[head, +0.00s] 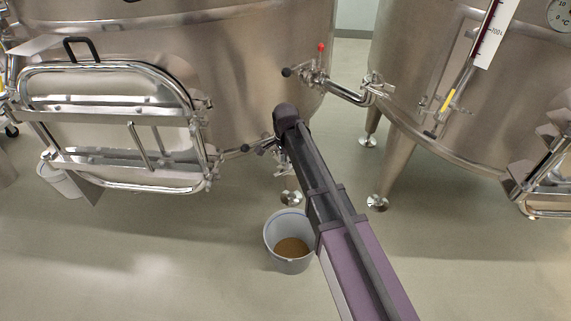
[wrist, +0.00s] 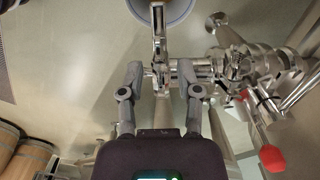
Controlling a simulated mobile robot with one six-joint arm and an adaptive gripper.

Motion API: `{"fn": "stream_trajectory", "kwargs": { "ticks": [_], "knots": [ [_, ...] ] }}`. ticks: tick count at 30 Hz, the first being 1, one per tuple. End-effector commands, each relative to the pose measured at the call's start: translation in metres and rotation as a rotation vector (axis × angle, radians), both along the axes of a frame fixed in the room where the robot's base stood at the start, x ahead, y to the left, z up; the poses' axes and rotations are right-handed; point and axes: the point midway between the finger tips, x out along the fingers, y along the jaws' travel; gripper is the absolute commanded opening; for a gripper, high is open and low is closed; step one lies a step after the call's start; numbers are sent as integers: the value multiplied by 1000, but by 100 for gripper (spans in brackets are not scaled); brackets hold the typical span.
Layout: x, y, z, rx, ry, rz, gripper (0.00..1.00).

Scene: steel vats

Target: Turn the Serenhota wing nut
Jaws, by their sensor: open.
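In the wrist view, my gripper (wrist: 160,70) is open, with one finger on each side of a small steel clamp fitting (wrist: 162,72). The fitting sits on a polished pipe (wrist: 159,30) and has a part that may be the wing nut. I cannot tell whether the fingers touch it. No Serenhota label is readable. In the head view, my arm reaches the low outlet valve of the left steel vat (head: 225,60); the arm hides the gripper and most of the fitting.
A grey bucket (head: 289,262) with brown contents stands on the floor below the outlet. A red-tipped valve (head: 320,66) is higher on the vat; a red handle (wrist: 271,158) shows in the wrist view. A second vat (head: 430,100) stands right. The front floor is clear.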

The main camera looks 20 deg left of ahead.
Motion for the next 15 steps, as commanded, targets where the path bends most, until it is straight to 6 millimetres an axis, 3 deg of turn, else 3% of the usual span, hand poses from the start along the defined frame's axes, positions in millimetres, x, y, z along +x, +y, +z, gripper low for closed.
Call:
{"fn": "stream_trajectory", "kwargs": {
  "ticks": [10,14,15],
  "knots": [
    [0,0,-1,0,0,0,44],
    [0,0,-1,0,0,0,6],
    [0,0,-1,0,0,0,0]
  ]
}}
